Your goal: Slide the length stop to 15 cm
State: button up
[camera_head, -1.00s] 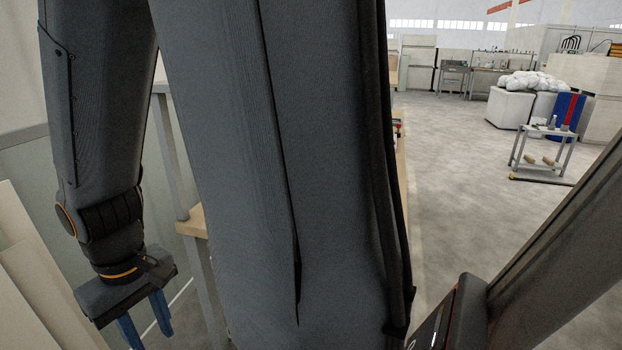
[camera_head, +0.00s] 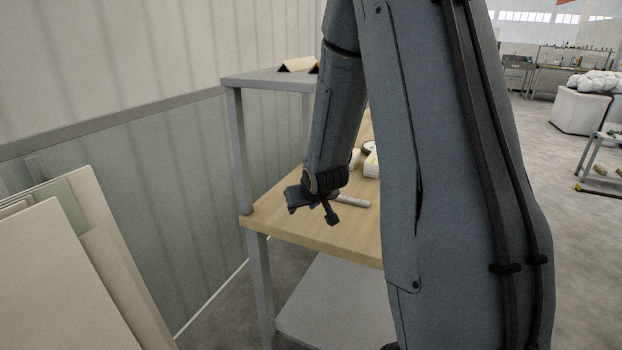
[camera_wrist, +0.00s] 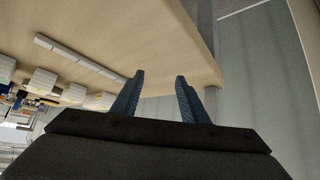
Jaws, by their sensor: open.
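My gripper (camera_head: 325,212) is open and empty near the left end of the wooden workbench (camera_head: 310,232). Its two blue fingers stand apart in the wrist view (camera_wrist: 160,78), with nothing between them. A pale grey bar (camera_head: 352,201) lies on the bench close beside the gripper, and its far part is hidden by my arm. The bar shows in the wrist view (camera_wrist: 80,57) as a long segmented strip, left of the fingers and apart from them. I cannot make out which part is the length stop, nor any scale marks.
White blocks (camera_wrist: 44,81) stand on the bench beyond the bar. A grey shelf (camera_head: 268,79) stands above the bench's back left. Large panels (camera_head: 75,270) lean at the lower left. A lower grey shelf (camera_head: 330,300) lies under the bench. My arm hides the bench's right part.

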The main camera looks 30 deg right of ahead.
jog(key=w+d+t, duration=0.1)
jog(key=w+d, duration=0.2)
jog(key=w+d+r+t, duration=0.1)
jog(key=w+d+t, duration=0.1)
jog(key=w+d, duration=0.1)
jog(key=w+d+t, duration=0.2)
jog(key=shift+w+d+r+p, duration=0.15)
jog(key=shift+w+d+p, duration=0.25)
jog(key=shift+w+d, duration=0.1)
jog(key=shift+w, duration=0.2)
jog(key=shift+p+x, duration=0.7)
jog(key=shift+x, duration=2.9)
grip_shut()
